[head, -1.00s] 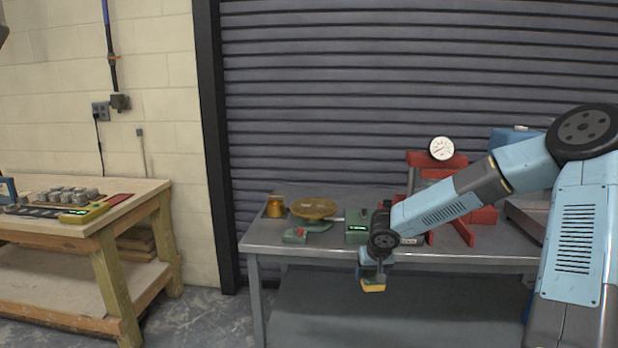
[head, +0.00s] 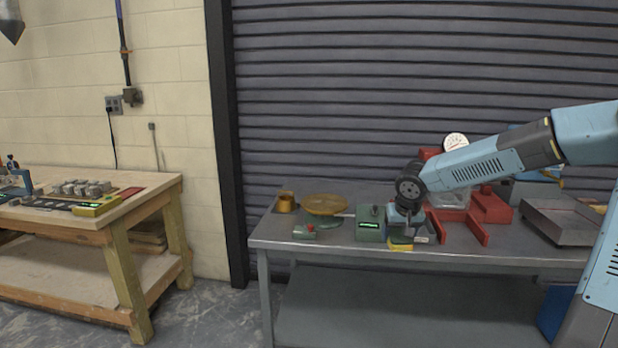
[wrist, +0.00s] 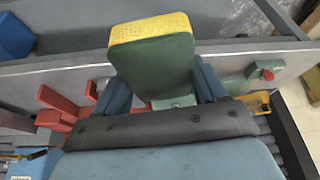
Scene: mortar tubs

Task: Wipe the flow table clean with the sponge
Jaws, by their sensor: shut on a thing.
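The flow table (head: 325,204), a round brass disc on a green base, stands at the left part of the grey metal bench. The sponge (head: 401,243), yellow on one face and green on the rest, is held in my gripper (head: 404,226). In the wrist view the sponge (wrist: 152,52) sits between the two blue fingers of my gripper (wrist: 160,88), yellow face outward. My gripper is at the bench's front edge, right of the flow table and apart from it. I cannot tell how high the sponge is above the bench.
A green box with a lit display (head: 370,224) stands between the flow table and my gripper. A small green box with a red button (head: 304,231) lies in front of the flow table. A brass mould (head: 286,202) stands left of it. A red frame (head: 480,212) is at right.

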